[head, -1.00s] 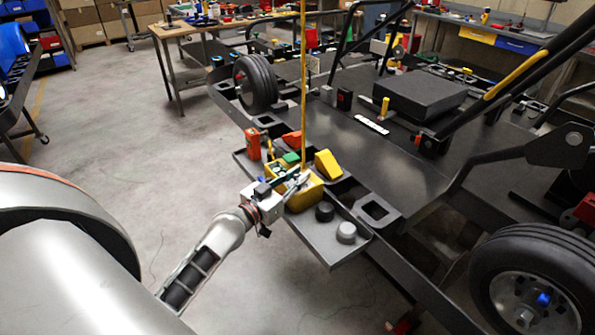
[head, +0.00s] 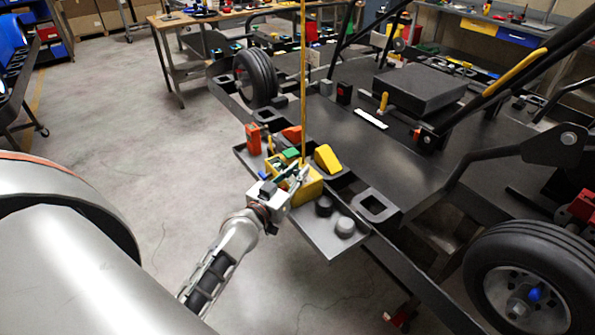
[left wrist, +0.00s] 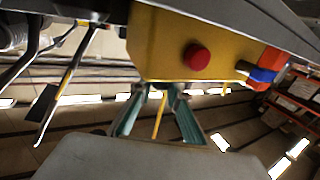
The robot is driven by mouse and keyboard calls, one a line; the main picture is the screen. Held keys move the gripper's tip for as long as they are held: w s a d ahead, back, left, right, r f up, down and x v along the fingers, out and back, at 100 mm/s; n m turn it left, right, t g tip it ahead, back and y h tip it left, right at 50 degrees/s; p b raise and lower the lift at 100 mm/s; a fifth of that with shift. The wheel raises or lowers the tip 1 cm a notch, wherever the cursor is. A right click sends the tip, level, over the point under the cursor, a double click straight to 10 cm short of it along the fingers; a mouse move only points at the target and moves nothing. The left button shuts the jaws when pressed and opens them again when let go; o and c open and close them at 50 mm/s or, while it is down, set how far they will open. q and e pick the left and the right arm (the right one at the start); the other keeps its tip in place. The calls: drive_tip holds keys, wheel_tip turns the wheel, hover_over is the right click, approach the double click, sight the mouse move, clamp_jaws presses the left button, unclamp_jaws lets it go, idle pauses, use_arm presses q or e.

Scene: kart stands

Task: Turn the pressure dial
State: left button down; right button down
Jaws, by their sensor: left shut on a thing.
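A yellow box (head: 308,187) stands on the grey side tray (head: 322,241) of the kart frame. In the left wrist view the yellow box (left wrist: 215,38) shows a round red button (left wrist: 197,57). My left gripper (head: 297,178) is at the top of the yellow box, its teal fingers close together. In the left wrist view its fingertips (left wrist: 160,91) meet at the box's edge, shut on a small part there. That part is mostly hidden by the fingers; it seems to be the dial, but its markings do not show. My right gripper is not in view.
A yellow cable (head: 302,80) hangs down right beside the gripper. The kart wheel (head: 519,292) is at lower right. Floor left of the tray is clear.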

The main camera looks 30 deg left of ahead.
use_arm(q)
drive_tip(key=c, duration=2)
unclamp_jaws()
drive_tip(key=shift+o, duration=0.2)
drive_tip(key=shift+s, duration=0.1)
drive_tip(key=s, duration=1.1)
drive_tip(key=shift+s, duration=0.4)
drive_tip(key=shift+d, duration=0.1)
